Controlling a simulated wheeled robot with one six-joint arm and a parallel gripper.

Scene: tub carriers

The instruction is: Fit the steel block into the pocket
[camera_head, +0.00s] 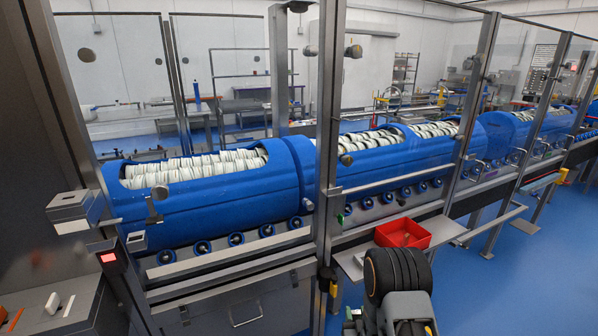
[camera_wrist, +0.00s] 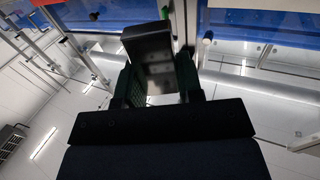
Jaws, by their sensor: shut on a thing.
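In the wrist view my gripper (camera_wrist: 154,76) is shut on a dark, box-shaped steel block (camera_wrist: 147,46). The block sits between the two dark green finger pads and sticks out past them. Its far end is against the bright background, touching nothing that I can see. The gripper and the held block cannot be made out in the head view, where only part of my arm shows at the bottom. I cannot pick out the pocket for certain in either view.
Blue tub carriers (camera_head: 225,205) full of white items stand in a row behind glass panels and steel posts (camera_head: 330,120). A red bin (camera_head: 418,239) sits on a small shelf (camera_head: 352,266). At left are a grey box (camera_head: 72,207) and a red-lit display (camera_head: 108,257).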

